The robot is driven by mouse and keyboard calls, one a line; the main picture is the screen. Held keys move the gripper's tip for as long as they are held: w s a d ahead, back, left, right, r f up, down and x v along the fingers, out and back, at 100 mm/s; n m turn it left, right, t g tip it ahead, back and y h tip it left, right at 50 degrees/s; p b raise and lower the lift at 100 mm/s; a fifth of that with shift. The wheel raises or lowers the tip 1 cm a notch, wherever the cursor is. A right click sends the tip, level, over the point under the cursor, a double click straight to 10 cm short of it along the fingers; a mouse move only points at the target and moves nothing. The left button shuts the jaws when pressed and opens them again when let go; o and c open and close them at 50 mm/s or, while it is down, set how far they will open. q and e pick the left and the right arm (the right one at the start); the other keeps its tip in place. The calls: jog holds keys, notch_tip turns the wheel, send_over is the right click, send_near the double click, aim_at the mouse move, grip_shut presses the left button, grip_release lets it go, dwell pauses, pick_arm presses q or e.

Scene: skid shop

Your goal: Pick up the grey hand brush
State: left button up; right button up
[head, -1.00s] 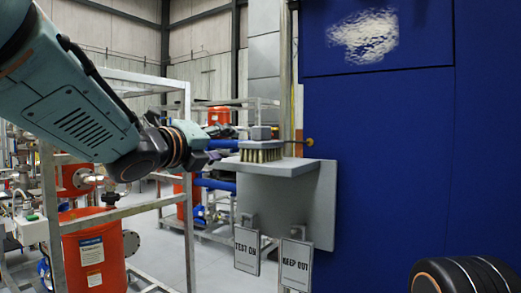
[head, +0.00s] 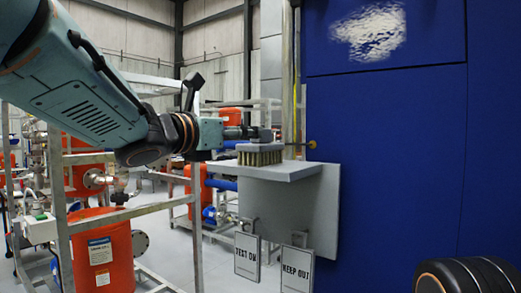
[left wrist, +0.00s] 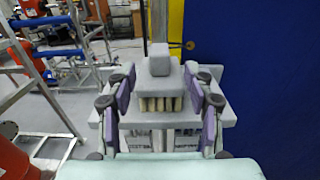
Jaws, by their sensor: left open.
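The grey hand brush (head: 259,148) stands bristles down on a grey shelf (head: 225,170), with a small grey block on top. In the left wrist view the brush (left wrist: 160,84) sits ahead, centred between my fingers. My left gripper (head: 250,133) is at the height of the block on top, just left of it and partly seen. In the left wrist view the left gripper (left wrist: 160,78) is open, with purple finger pads on both sides of the brush; I cannot tell whether they touch it. My right gripper is not in view.
A blue wall panel (head: 390,150) rises right of the shelf. Two signs, "TEST ON" (head: 247,256) and "KEEP OUT" (head: 297,269), hang below the shelf. Metal frames with orange tanks (head: 101,250) stand at left. Grey floor shows below the shelf.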

pick_arm(q)
jog(key=x, duration=0.2)
jog(key=p+x, duration=0.1)
jog(key=x, duration=0.1)
jog(key=shift+w+a+f, duration=0.15)
jog(key=shift+a, duration=0.15)
jog(key=w+d+p, duration=0.2)
jog(key=shift+d+r, duration=0.25)
jog(key=shift+r, duration=0.05)
jog(key=shift+w+f, duration=0.25)
jog(key=shift+w, duration=0.25)
jog(key=shift+d, duration=0.1)
jog(key=shift+c, duration=1.1)
jog(key=shift+s+r, duration=0.15)
jog(key=shift+s, duration=0.2)
jog(key=c, duration=0.5)
jog(key=shift+w, duration=0.2)
grip_shut()
